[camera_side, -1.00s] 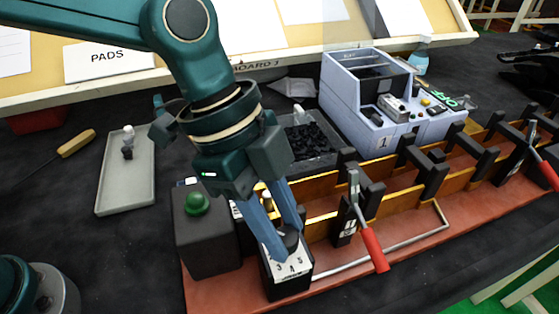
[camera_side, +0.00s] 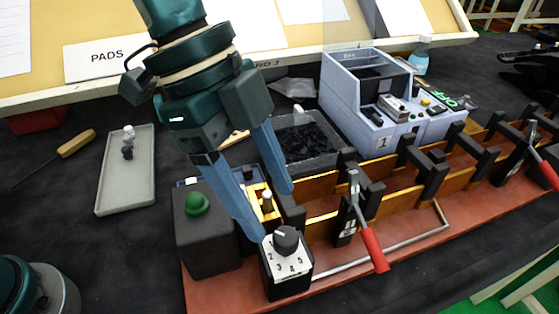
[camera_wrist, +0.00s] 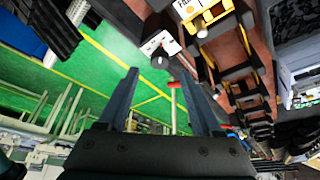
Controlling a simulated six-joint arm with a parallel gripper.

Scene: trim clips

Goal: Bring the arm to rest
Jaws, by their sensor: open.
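My gripper (camera_side: 272,214) is open and empty in the side view. Its two blue fingers point down, apart, above and behind the dial box (camera_side: 287,264), which has a black knob and a numbered white face. The knob stands clear of the fingers. In the wrist view my gripper (camera_wrist: 165,90) shows with fingers spread and nothing between them. The dial box (camera_wrist: 160,45) also shows there, beyond the fingertips.
A dark box with a green button (camera_side: 197,204) stands left of the dial box. Red-handled clamps (camera_side: 371,245) and a wooden-railed fixture on a red base run right. A black-filled tray (camera_side: 305,142), a blue-grey machine (camera_side: 375,100) and a grey tray (camera_side: 113,185) stand around.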

